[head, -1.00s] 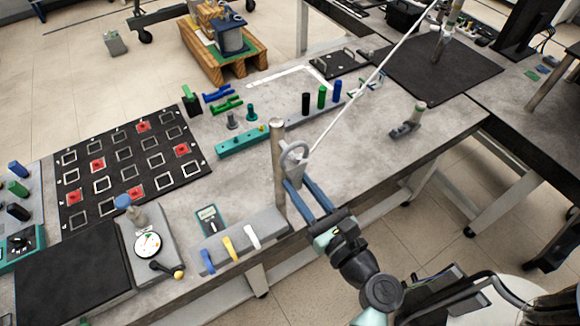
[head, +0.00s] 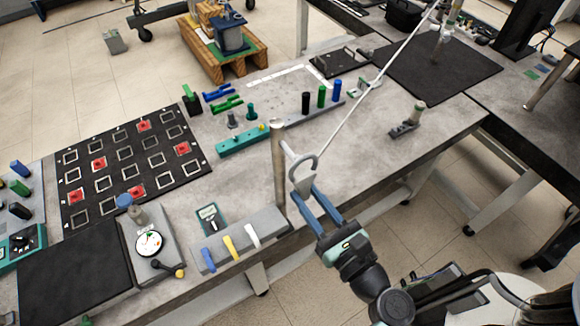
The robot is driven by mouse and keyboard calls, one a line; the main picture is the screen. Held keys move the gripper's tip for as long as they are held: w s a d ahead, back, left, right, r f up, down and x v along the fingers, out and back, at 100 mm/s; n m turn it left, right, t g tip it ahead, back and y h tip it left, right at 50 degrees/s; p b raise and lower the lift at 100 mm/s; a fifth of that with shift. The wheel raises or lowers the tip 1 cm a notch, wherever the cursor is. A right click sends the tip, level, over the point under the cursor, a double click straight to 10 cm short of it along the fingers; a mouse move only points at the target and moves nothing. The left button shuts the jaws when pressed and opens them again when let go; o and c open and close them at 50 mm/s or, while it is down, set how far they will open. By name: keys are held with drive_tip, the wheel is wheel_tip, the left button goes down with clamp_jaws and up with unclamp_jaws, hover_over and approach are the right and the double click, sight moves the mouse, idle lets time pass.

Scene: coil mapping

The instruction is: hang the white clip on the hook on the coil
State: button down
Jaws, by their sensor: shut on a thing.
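My gripper (head: 309,190) has two blue fingers and is shut on a grey piece with a ring (head: 304,181), beside the upright post. A long thin white rod (head: 370,90) runs from near this ring to the upper right; I cannot tell whether they are joined. The white clip (head: 252,235) lies on the grey sloped rack (head: 272,221), below and left of my gripper, apart from it. A blue and grey coil-like unit (head: 232,38) sits on the wooden pallet (head: 225,66) at the back. I cannot make out a hook on it.
The upright post (head: 279,165) stands just left of my gripper. A blue clip (head: 208,259) and a yellow clip (head: 230,247) share the rack. A black board with squares (head: 130,165) lies at left. The table right of the post is mostly clear up to a small grey stand (head: 407,124).

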drive_tip(key=shift+s+d+p, duration=0.3)
drive_tip(key=shift+s+d, duration=0.1)
drive_tip(key=shift+s, duration=0.15)
drive_tip(key=s+d+f+m+g+h, duration=0.1)
drive_tip(key=s+d+m+g+h, duration=0.1)
drive_tip(key=s+d+m+h, duration=0.7)
drive_tip(key=s+d+f+m+g+h, duration=0.2)
drive_tip(key=s+d+m+h, duration=0.7)
drive_tip(key=s+d+h, duration=0.7)
drive_tip(key=shift+s+d, duration=2.95)
drive_tip(key=shift+s, duration=1)
idle(0.5)
drive_tip(key=shift+w+f, duration=0.1)
